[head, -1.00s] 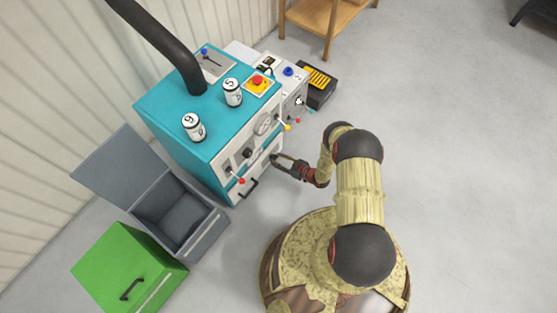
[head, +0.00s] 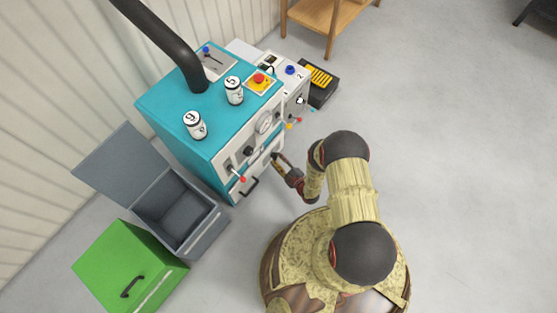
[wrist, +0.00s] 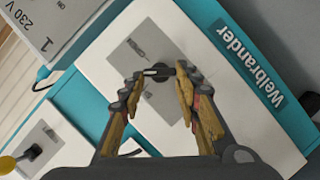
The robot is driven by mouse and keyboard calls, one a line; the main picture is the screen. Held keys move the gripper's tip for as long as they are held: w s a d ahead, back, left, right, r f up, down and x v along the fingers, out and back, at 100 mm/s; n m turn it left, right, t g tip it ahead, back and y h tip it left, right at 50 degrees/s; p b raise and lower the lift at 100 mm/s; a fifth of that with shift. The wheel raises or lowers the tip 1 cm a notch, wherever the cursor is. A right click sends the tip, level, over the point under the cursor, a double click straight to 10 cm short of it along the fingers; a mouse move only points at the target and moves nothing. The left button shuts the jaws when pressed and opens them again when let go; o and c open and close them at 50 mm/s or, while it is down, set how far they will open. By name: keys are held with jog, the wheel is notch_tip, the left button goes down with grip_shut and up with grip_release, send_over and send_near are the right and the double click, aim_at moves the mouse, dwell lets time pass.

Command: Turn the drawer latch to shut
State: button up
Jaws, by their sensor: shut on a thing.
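The drawer latch (wrist: 157,72) is a small dark lever on a round dark hub, set on a grey plate with small printed marks. It sits on the white front panel (wrist: 105,70) of the teal machine. My gripper (wrist: 157,79) has one finger on each side of the latch and is shut on it. In the head view my gripper (head: 277,158) reaches the machine's front low down, to the right of the black drawer handle (head: 250,189). The latch is too small to make out there.
The teal machine (head: 165,103) carries two numbered white cans. An open grey bin (head: 205,232) and a green box (head: 112,262) stand to its left. A black box with yellow parts (head: 318,85) stands at its right. Clear floor lies to the right.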

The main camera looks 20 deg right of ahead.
jog(key=n, duration=0.1)
jog(key=n+t, duration=0.1)
jog(key=shift+s+a+f+n+h, duration=0.15)
jog(key=shift+f+n+h, duration=0.15)
jog(key=shift+f+n, duration=0.1)
jog(key=n+t, duration=0.2)
jog(key=n, duration=0.1)
jog(key=shift+f+n, duration=0.2)
jog(key=shift+n, duration=0.1)
dwell(0.3)
jog(key=o, duration=1.2)
jog(key=shift+c, duration=0.2)
jog(key=shift+r, duration=0.1)
jog(key=shift+n, duration=0.3)
jog(key=r, duration=0.7)
jog(key=shift+w+r, duration=0.3)
jog(key=shift+r, duration=0.1)
jog(key=shift+s+r, duration=0.2)
jog(key=shift+r, duration=0.8)
